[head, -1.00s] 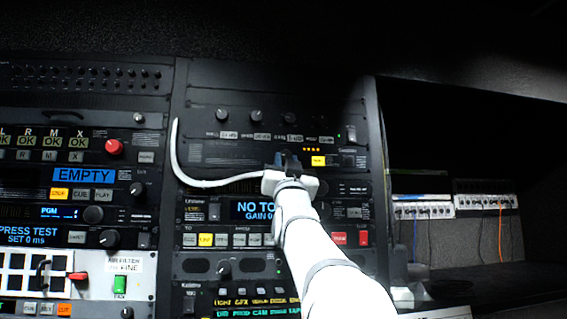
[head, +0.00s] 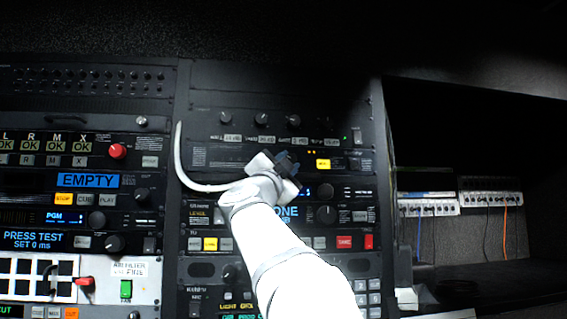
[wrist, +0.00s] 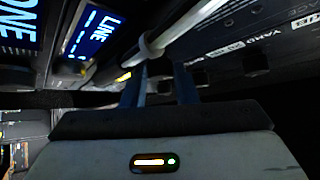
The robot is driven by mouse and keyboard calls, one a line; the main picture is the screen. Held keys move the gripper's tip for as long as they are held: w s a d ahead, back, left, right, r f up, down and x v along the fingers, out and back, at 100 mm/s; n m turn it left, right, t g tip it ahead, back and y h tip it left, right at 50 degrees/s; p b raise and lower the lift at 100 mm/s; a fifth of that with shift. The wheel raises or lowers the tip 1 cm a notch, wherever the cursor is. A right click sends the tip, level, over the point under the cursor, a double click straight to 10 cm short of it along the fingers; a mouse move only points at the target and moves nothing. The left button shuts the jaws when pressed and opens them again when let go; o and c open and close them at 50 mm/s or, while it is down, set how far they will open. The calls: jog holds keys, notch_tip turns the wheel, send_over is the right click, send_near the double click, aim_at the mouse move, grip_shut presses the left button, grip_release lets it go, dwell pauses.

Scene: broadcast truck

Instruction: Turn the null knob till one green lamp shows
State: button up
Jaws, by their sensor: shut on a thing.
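My gripper (head: 287,165) is in front of the dark rack unit (head: 225,158) below the row of upper knobs. Its dark fingers are closed, and the wrist is rolled over to one side. In the wrist view the fingers (wrist: 160,85) are shut on a small dark thing between their tips, which fits the null knob. The knob's face and marks are hidden by the gripper. Two small amber lamps (head: 312,152) are lit just right of the gripper, above a lit yellow button (head: 323,164). I see no green lamp in that row.
A white cable (head: 177,155) hangs in a curve left of my gripper, and passes close to the fingers in the wrist view. Several knobs (head: 260,118) sit above. A small green light (head: 345,138) glows near the rocker switch (head: 356,136). A blue display (head: 285,211) is partly covered by my arm.

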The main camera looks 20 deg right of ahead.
jog(key=shift+a+r+m+g+y, duration=0.1)
jog(key=shift+r+m+g+y, duration=0.15)
jog(key=shift+m+g, duration=0.95)
jog(key=shift+a+r+m+g+y, duration=0.15)
jog(key=shift+r+m+g, duration=0.15)
jog(key=shift+m+g, duration=0.85)
jog(key=shift+a+r+m+g+y, duration=0.2)
jog(key=shift+m+g, duration=0.45)
jog(key=shift+m, duration=1)
jog(key=shift+d+m+y, duration=0.1)
jog(key=shift+m+y, duration=0.2)
jog(key=o, duration=1)
jog(key=shift+f, duration=0.15)
jog(key=shift+w, duration=0.1)
jog(key=shift+f, duration=0.1)
jog(key=r+b+v, duration=0.1)
jog(key=b+v, duration=0.1)
jog(key=v, duration=0.5)
jog(key=shift+s+a+f, duration=0.25)
jog(key=shift+a+f, duration=0.15)
jog(key=shift+f, duration=0.05)
